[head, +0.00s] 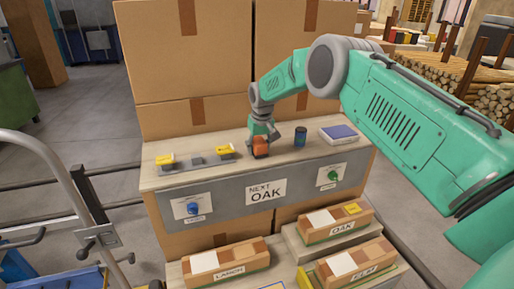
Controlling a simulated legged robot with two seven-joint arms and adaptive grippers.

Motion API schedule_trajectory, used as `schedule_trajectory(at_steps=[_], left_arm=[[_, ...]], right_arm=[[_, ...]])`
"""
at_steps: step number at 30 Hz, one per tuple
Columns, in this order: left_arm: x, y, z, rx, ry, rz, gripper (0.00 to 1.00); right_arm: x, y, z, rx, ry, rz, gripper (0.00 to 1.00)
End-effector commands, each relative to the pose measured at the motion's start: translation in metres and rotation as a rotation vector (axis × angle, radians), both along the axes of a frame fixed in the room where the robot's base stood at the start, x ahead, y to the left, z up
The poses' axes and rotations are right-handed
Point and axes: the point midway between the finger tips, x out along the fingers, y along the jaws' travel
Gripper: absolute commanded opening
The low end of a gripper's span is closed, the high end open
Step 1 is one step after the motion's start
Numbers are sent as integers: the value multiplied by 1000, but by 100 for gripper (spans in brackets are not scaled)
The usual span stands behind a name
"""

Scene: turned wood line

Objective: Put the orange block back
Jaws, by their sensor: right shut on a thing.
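The orange block (260,147) is at the bench top (178,180), right of a yellow piece (225,151). My right gripper (262,137) reaches down from above and is shut on the orange block, hiding part of it. I cannot tell whether the block touches the bench top or hangs just above it. A grey piece (197,158) and another yellow piece (166,160) stand in a row to its left. My left gripper is not in view.
Large cardboard boxes (195,95) rise behind. The front panel has a "NEXT OAK" sign (266,191); trays labelled LARCH (228,261), OAK and ELM sit below.

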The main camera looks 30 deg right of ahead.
Motion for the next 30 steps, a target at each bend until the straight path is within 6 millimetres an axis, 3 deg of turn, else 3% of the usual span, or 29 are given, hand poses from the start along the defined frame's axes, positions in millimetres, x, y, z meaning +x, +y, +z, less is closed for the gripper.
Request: schedule_trajectory(at_steps=[3,4,5,18,30], left_arm=[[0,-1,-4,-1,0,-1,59],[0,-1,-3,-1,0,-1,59],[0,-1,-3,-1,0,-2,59],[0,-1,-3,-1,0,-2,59],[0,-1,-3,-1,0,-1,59]], right_arm=[[-1,-6,-8,5,1,-2,20],[-1,-7,-8,6,1,-2,53],[-1,-7,-8,6,2,-2,64],[-1,5,-5,-6,6,-1,64],[-1,-2,-6,2,3,-2,64]])
